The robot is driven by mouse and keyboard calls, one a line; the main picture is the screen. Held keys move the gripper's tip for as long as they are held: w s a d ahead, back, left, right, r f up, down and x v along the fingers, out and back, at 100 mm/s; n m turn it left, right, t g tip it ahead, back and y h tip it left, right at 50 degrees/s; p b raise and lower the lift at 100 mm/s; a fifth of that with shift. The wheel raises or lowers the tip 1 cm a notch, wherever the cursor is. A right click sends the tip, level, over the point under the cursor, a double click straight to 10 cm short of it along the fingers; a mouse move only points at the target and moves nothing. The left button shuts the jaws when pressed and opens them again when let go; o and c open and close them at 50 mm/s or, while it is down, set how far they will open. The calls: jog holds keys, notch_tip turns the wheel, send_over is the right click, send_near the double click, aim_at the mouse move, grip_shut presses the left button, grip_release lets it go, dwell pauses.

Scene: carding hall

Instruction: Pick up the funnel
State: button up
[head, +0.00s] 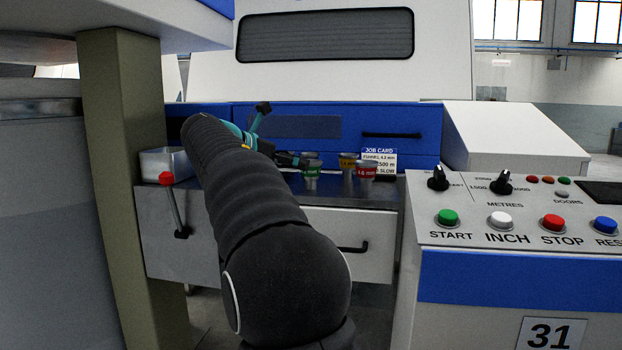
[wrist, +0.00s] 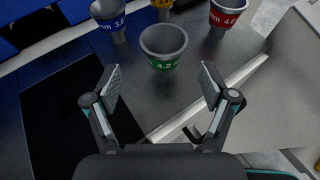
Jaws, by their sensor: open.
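A grey funnel with a green band marked 4.2 (wrist: 165,48) stands upright just beyond my open gripper (wrist: 162,84) in the wrist view, roughly centred between the fingertips and not touching them. Behind it are a blue-banded funnel marked 3.8 (wrist: 108,18), a yellow-banded funnel (wrist: 162,6) cut by the frame edge, and a red-banded funnel (wrist: 226,16) at right. In the head view, the green-banded funnel (head: 311,173), yellow-banded funnel (head: 347,163) and red-banded funnel (head: 366,173) show right of my arm. I cannot make out the blue one there.
A job card (head: 378,158) with a funnel line that seems to read 4.2 mm stands behind the funnels. A control panel (head: 520,240) is at right; a post (head: 125,180) stands left.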

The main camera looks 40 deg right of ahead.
aim_at(311, 167)
jog(key=shift+s+b+x, duration=0.15)
jog(key=shift+b+x, duration=0.2)
jog(key=shift+x, duration=1.4)
jog(key=shift+s+b+x, duration=0.15)
jog(key=shift+b+x, duration=0.15)
jog(key=shift+x, duration=1.5)
jog(key=shift+r, duration=0.1)
jog(key=c, duration=1.4)
